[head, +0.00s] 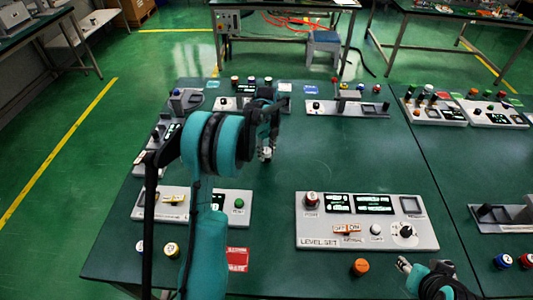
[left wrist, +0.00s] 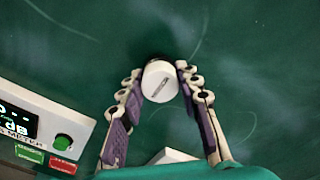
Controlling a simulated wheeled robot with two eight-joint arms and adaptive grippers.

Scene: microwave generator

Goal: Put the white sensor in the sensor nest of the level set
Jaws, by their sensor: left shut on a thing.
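The white sensor, a round white-topped piece with a dark mark (left wrist: 160,82), sits between the fingertips of my left gripper (left wrist: 158,88) in the left wrist view. The level set (head: 318,232) is a light grey panel at front centre-right, with displays, a red button, a knob and a dark square frame (head: 411,205). I cannot tell which part is the nest. My right gripper (head: 405,266) is at the lower right.
A second panel with a green button (head: 239,203) stands left, partly behind my left arm. An orange cap (head: 361,267) lies before the level set. Several devices line the table's back edge. The table between gripper and level set is clear.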

